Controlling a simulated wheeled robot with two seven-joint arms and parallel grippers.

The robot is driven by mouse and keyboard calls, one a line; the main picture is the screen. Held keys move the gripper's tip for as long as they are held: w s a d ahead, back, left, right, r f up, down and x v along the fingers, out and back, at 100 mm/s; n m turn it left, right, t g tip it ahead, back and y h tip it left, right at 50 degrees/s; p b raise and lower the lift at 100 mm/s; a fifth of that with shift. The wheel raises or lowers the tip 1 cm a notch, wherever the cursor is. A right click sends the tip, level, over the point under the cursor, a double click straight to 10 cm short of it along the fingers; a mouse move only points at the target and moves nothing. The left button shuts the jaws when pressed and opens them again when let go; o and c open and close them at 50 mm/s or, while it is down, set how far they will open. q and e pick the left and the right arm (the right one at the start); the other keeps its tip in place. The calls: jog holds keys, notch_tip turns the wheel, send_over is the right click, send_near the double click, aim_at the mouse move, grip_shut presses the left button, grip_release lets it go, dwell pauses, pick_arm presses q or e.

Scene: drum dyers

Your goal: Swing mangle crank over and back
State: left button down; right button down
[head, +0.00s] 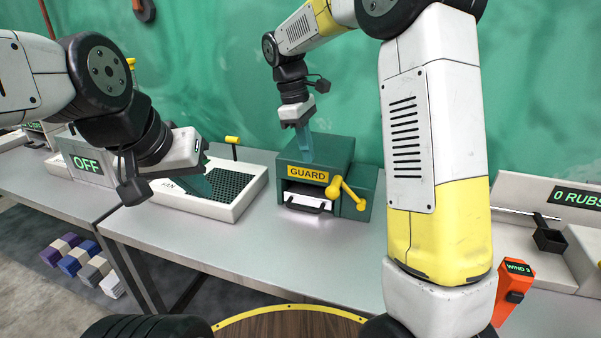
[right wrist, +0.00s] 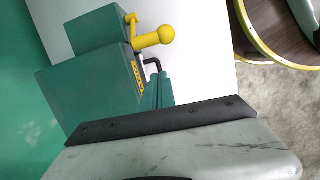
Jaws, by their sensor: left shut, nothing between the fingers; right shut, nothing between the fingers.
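The mangle is a green box (head: 345,150) with a yellow GUARD label (head: 308,174), standing on the grey bench. Its yellow crank (head: 345,190) is on the front right; the crank also shows in the right wrist view (right wrist: 152,38). A white drawer-like part with a dark handle (head: 305,207) is under the label. My right gripper (head: 304,150) is shut and points down at the mangle's top, apart from the crank. Whether it touches the box I cannot tell. My left gripper (head: 205,186) is shut over the white FAN tray, left of the mangle.
The white FAN tray (head: 252,198) has a dark mesh and a yellow-tipped lever (head: 232,142). An OFF box (head: 85,163) stands further left. An orange WIND 3 device (head: 513,285) and a 0 RUBS panel (head: 577,197) are at right. Bare bench (head: 270,250) lies before the mangle.

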jog(key=s+d+f, duration=0.1)
jog(key=d+f, duration=0.3)
jog(key=f, duration=0.4)
jog(key=shift+s+n, duration=0.2)
jog(key=shift+n, duration=0.1)
jog(key=shift+d, duration=0.2)
